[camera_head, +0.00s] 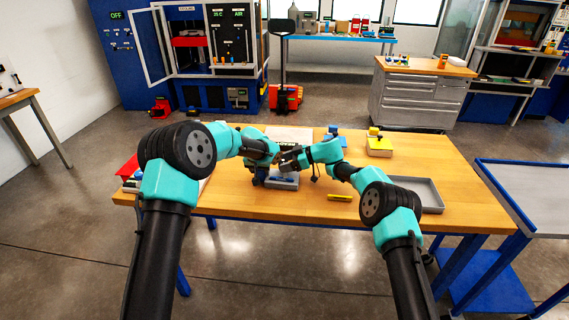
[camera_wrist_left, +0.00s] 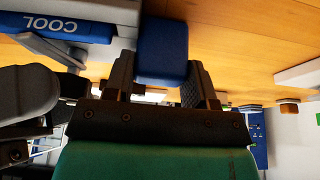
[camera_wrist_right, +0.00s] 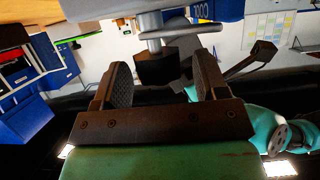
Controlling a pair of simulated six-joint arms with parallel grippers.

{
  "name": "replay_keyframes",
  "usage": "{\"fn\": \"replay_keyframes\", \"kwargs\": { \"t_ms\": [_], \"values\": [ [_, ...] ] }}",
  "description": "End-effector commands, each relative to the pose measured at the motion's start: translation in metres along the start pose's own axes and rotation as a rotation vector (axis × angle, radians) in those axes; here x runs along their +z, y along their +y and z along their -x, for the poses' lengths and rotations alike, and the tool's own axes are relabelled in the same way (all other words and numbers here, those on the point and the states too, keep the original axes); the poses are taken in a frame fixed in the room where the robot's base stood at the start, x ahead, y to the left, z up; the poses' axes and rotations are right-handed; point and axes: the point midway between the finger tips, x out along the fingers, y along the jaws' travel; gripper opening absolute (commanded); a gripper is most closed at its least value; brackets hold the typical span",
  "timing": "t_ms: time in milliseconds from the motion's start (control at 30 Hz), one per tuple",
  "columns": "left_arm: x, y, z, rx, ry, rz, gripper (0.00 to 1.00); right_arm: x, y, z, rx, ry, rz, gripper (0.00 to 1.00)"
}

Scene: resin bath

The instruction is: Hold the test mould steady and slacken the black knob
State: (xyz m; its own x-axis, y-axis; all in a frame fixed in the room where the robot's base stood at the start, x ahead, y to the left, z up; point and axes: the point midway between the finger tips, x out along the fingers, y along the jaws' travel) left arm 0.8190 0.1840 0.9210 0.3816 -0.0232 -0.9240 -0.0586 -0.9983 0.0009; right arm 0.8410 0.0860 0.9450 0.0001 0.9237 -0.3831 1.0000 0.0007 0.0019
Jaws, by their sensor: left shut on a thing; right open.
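The grey test mould (camera_head: 286,182) sits near the front middle of the wooden table, partly hidden by my grippers. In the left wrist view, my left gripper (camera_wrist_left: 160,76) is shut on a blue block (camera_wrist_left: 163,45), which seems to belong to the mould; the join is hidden. In the right wrist view, the black knob (camera_wrist_right: 156,70) hangs from a grey metal stem (camera_wrist_right: 155,30). My right gripper (camera_wrist_right: 162,78) is open, with one finger on each side of the knob. Gaps show beside the knob, so the fingers look clear of it.
On the table (camera_head: 420,160) are a grey tray (camera_head: 428,196), a yellow-topped box (camera_head: 379,146), a yellow marker (camera_head: 340,198) and a red bin (camera_head: 128,170).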

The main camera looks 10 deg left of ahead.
Motion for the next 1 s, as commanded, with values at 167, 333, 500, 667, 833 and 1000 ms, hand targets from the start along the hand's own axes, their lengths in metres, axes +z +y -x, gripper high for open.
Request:
{"fn": "replay_keyframes", "kwargs": {
  "t_ms": [167,333,500,667,833,1000],
  "values": [
    [0.0000,0.0002,-0.0001,0.000,0.000,0.000,0.13,-0.0005,0.0002,-0.0058,0.001,0.000,0.000,0.67],
    [0.0000,0.0002,-0.0001,0.000,0.000,0.000,0.13,-0.0005,0.0002,-0.0056,0.001,0.000,0.000,0.67],
    [0.0000,0.0003,0.0000,0.000,0.000,0.000,0.13,-0.0004,0.0001,-0.0055,0.001,0.000,0.000,0.53],
    [0.0000,0.0003,0.0000,0.000,0.000,0.000,0.13,-0.0003,0.0001,-0.0054,0.001,0.000,0.000,0.38],
    [0.0000,0.0003,0.0000,0.000,0.000,0.000,0.13,-0.0003,0.0001,-0.0054,0.001,0.000,0.000,0.22],
    [-0.0001,0.0003,0.0000,0.000,0.000,0.000,0.13,-0.0004,0.0004,-0.0055,-0.001,0.001,0.001,0.17]
  ]
}}
